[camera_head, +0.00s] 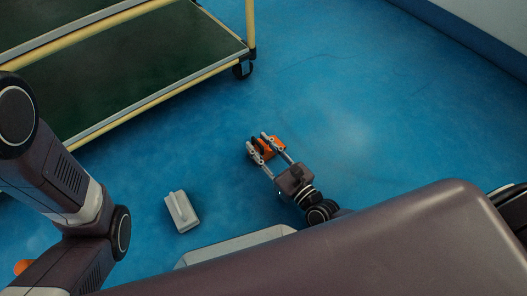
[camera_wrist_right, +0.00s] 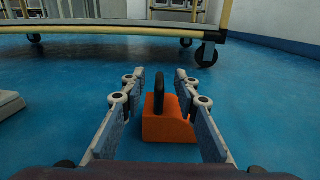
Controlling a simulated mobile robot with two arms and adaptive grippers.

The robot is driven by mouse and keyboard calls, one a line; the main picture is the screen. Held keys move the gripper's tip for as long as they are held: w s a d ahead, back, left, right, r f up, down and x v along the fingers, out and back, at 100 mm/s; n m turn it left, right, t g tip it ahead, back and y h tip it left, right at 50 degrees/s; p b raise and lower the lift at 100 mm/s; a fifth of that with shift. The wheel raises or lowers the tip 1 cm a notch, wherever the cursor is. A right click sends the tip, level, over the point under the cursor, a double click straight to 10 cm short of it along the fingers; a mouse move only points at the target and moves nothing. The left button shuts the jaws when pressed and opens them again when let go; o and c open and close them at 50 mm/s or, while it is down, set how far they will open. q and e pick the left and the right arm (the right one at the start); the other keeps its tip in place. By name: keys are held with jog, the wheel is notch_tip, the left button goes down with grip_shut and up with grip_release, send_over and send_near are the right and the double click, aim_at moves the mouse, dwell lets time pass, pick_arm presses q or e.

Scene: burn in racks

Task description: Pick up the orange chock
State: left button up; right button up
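The orange chock (camera_head: 269,151) sits on the blue floor, with a dark upright handle on top. In the right wrist view the chock (camera_wrist_right: 168,127) lies between the two fingers of my right gripper (camera_wrist_right: 160,100). The fingers are apart, with a gap on each side of the chock, wider on the left. In the head view my right gripper (camera_head: 258,142) reaches down over the chock from the lower right and partly covers it. My left arm shows at the left edge of the head view, but its gripper is not in view.
A green-decked cart (camera_head: 150,75) with yellow rails and a black caster (camera_head: 243,69) stands beyond the chock. A light grey block with a raised ridge (camera_head: 182,212) lies on the floor to the left. The floor right of the chock is clear.

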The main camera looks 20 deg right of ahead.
jog(key=shift+w+a, duration=0.25)
jog(key=shift+w, duration=0.45)
jog(key=shift+c, duration=0.7)
grip_shut()
